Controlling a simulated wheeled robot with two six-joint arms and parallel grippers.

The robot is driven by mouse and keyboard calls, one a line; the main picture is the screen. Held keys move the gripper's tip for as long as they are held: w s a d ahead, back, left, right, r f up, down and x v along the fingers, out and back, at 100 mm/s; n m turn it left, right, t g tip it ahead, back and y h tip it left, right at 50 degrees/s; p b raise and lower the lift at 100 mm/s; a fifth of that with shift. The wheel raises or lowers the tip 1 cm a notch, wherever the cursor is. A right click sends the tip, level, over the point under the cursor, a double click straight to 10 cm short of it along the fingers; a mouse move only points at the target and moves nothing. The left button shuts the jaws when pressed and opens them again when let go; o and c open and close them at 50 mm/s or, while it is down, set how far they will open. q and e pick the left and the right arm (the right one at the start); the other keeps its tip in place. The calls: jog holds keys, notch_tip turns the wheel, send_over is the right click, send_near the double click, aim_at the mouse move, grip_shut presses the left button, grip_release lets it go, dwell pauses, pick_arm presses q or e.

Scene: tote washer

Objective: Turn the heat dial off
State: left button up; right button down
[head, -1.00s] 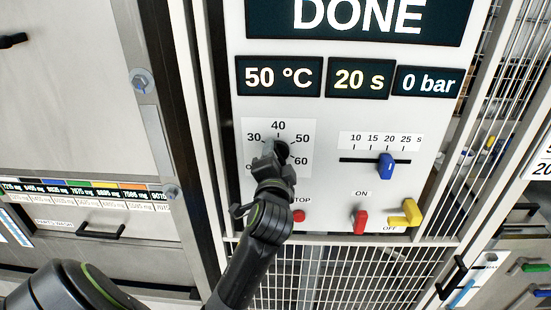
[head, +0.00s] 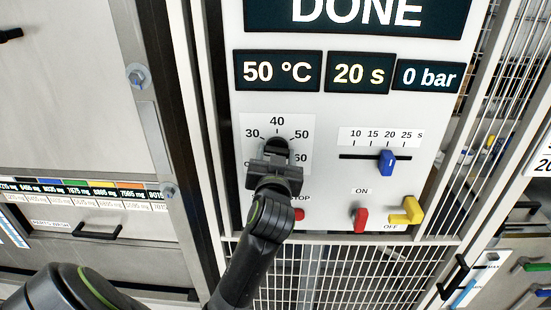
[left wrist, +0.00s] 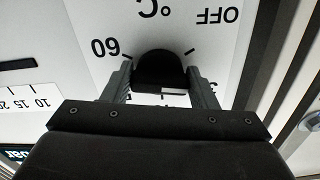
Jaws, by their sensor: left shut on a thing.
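The black heat dial (head: 277,145) sits on the white panel, in a scale marked 30, 40, 50 and 60, with the lower-left part hidden by my gripper. My left gripper (head: 275,158) is at the dial, coming from below. In the left wrist view the dial (left wrist: 160,68) stands between the two fingers (left wrist: 160,82), which are shut on it. That view shows the scale upside down, with 60 and OFF readable. The temperature display (head: 279,71) reads 50 °C. My right gripper is not in view.
The panel (head: 330,215) also carries a blue slider (head: 387,162), a red stop button (head: 299,214) partly behind my arm, a red switch (head: 360,219) and a yellow handle (head: 407,211). The large display (head: 357,15) reads DONE. A wire grille (head: 345,275) lies below.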

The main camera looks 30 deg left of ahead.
pick_arm(q)
jog(key=n+b, duration=0.1)
jog(key=n, duration=0.3)
jog(key=shift+d+r+n+b, duration=0.15)
jog(key=shift+n+b, duration=0.3)
jog(key=shift+n, duration=1.35)
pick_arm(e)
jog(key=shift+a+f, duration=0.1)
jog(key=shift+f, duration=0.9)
pick_arm(q)
jog(key=o, duration=1)
jog(key=shift+w, duration=0.15)
